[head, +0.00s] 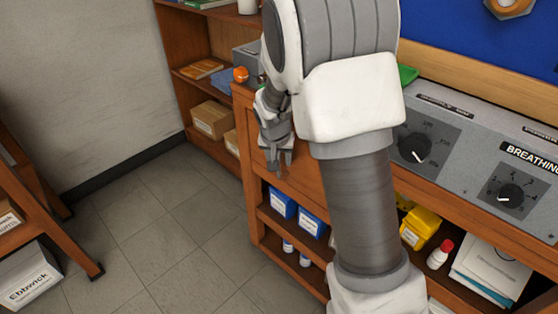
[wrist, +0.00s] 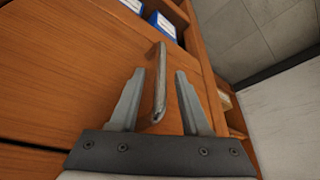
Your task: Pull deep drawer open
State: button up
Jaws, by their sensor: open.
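The wooden drawer front (wrist: 95,75) fills much of the wrist view. It carries a metal bar handle (wrist: 160,82). In the wrist view my gripper (wrist: 158,80) is open, with one finger on each side of the handle and a gap visible on both sides. The drawer looks shut. In the head view my gripper (head: 279,162) points down in front of the bench's left end, by the drawer front (head: 300,165). My arm hides much of that front, and the handle is hard to make out there.
A yellow bin (head: 420,228) and a red-capped bottle (head: 440,254) stand to the right. A bookcase (head: 172,60) is behind on the left. The tiled floor (head: 170,215) in front is clear.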

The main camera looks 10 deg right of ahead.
grip_shut()
dwell(1.4)
